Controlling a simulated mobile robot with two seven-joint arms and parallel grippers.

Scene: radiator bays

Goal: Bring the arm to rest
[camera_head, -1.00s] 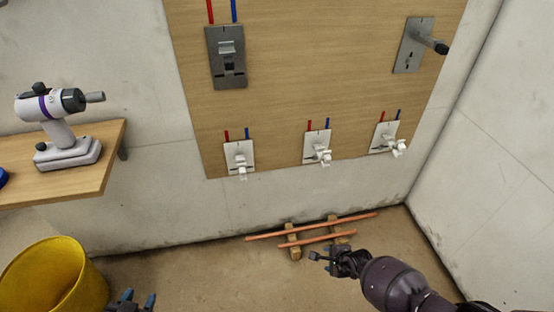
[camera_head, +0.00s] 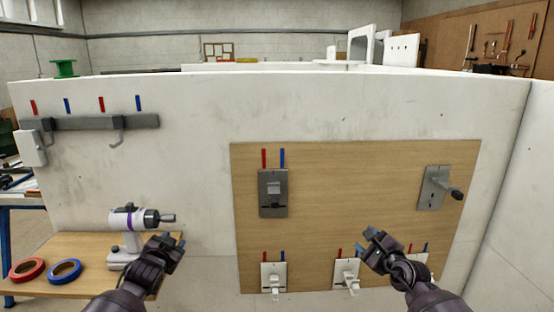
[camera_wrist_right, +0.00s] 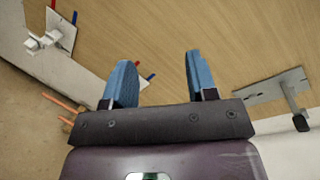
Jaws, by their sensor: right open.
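My right gripper (camera_head: 373,237) is raised in front of the lower right part of the wooden panel (camera_head: 330,220). In the right wrist view its two blue fingers (camera_wrist_right: 160,72) stand apart with nothing between them. My left gripper (camera_head: 168,240) is at the lower left, in front of the shelf and close to the white and purple drill (camera_head: 128,230) in the picture. Its fingers are small and partly overlapped, so I cannot tell its opening. Both arms come up from the bottom edge of the head view.
The panel carries a dark plate with a switch (camera_head: 273,192), a plate with a lever (camera_head: 436,188) and white valves (camera_head: 273,278) along its bottom. Red tape (camera_head: 27,270) and blue tape (camera_head: 64,272) lie on the shelf. A grey hook rail (camera_head: 90,123) is on the wall.

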